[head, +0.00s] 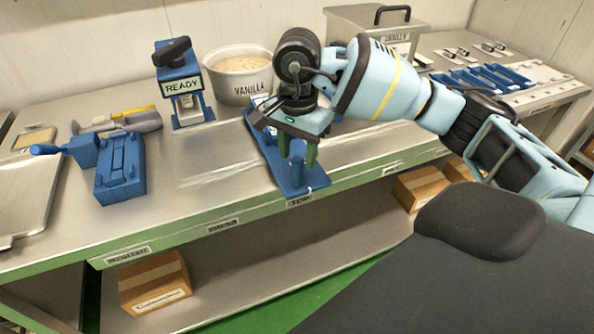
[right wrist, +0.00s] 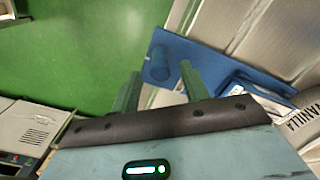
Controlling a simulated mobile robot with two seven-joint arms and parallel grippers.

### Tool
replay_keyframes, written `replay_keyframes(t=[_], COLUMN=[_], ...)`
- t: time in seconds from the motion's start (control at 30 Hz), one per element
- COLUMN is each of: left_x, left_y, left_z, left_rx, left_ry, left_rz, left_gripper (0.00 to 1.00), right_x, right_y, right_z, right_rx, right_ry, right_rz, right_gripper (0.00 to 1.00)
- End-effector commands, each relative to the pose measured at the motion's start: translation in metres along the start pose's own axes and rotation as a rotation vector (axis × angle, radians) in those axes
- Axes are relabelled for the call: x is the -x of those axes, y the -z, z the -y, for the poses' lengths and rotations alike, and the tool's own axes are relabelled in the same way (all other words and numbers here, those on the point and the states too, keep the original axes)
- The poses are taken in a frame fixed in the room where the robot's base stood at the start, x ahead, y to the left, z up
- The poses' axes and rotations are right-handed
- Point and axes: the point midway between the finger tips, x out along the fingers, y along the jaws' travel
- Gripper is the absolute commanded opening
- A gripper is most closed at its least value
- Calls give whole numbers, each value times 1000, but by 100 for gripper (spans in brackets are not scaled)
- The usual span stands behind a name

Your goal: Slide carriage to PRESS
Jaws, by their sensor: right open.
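A long blue plate (head: 290,183), apparently the carriage or its base, lies across the bench below my right gripper (head: 297,161). An upright blue post stands near its front end, partly hidden by the gripper. In the right wrist view the blue plate (right wrist: 210,62) and a round blue post (right wrist: 157,68) show just beyond my right gripper (right wrist: 157,84). Its two green fingers are apart, on either side of the post in that view; I cannot tell whether they touch it. My left gripper is out of view. No label clearly reading PRESS is legible.
A blue stand with a READY sign (head: 181,88) and a VANILLA tub (head: 240,77) stand behind. A blue handled fixture (head: 120,168) is at left. Blue trays (head: 485,78) lie at far right. The bench between fixture and plate is mostly clear. Boxes (head: 155,285) sit below.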

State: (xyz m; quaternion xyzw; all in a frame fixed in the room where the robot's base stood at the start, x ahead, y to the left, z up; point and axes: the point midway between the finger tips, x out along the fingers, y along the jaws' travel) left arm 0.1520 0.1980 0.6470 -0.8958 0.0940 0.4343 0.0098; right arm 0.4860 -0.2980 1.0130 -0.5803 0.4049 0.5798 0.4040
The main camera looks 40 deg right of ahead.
Motion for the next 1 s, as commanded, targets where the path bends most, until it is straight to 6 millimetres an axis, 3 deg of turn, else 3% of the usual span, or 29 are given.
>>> replay_keyframes(t=[0.33, 0.73, 1.0], left_x=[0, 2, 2], left_y=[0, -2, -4], left_z=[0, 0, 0], left_rx=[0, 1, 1], left_ry=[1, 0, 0], left_rz=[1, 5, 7], left_gripper=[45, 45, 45], right_x=[-48, -57, -57], right_y=[0, 0, 0], right_z=[-1, 0, 0], right_rx=[0, 0, 0], right_ry=[-3, 0, 0], right_rz=[1, 1, 1], right_gripper=[45, 45, 12])
